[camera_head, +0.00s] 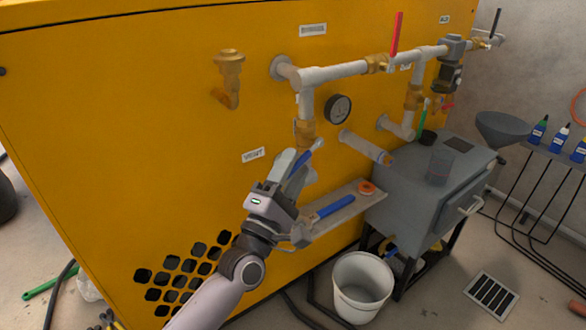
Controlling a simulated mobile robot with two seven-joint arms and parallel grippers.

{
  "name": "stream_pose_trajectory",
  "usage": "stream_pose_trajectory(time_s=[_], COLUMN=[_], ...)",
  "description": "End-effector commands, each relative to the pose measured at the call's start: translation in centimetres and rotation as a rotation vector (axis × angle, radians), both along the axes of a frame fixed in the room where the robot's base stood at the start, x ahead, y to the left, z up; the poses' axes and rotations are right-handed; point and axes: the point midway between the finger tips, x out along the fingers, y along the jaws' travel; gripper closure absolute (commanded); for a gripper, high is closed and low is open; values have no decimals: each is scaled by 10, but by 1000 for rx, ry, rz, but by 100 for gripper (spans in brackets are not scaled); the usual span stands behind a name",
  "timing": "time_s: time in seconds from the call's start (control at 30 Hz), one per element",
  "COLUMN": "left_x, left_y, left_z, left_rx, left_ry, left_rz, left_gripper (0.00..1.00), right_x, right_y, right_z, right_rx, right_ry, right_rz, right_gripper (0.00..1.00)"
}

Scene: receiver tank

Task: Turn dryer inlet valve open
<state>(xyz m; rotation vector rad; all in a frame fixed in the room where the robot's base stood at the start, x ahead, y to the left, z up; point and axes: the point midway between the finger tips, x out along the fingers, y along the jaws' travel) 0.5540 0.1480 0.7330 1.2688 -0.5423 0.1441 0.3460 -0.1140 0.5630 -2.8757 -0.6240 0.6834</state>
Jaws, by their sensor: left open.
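My left gripper (292,172) is open in front of the yellow panel. Its fingers are around or just in front of a blue lever handle (305,158) below a brass valve (304,133) on the vertical grey pipe; I cannot tell whether they touch. The fingers hide part of the handle and the lower pipe. Other valves show: one with an upright red lever (397,35) on the top pipe, one with a black lever (494,24) at far right, and one with a green lever (423,117). Labels are too small to tell which is the dryer inlet valve. My right gripper is out of view.
A shelf (340,213) with a blue-handled tool (334,207) and orange tape roll (367,187) sits right of my gripper. A grey box unit (410,185), a white bucket (362,285) and a pressure gauge (338,109) are nearby. A brass fitting (229,75) protrudes at upper left.

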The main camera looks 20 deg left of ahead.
Motion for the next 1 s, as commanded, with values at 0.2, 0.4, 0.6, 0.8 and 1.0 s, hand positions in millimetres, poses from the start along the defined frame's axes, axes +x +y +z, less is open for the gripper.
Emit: stream_pose_trajectory(time_s=[0.2,0.4,0.6,0.8,1.0], left_x=[-24,-48,-59,-60,-60], left_y=[5,10,12,12,12], left_z=[-14,-26,-32,-32,-32], left_rx=[2,1,0,0,0], left_ry=[5,4,3,2,2], left_rz=[-2,-2,-2,-2,-2], left_gripper=[56,56,56,56,56], right_x=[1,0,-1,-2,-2], right_y=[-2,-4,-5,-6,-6], right_z=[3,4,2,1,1], right_rx=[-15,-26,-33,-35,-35], right_ry=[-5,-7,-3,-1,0], right_rz=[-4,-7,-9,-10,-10], right_gripper=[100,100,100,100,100])
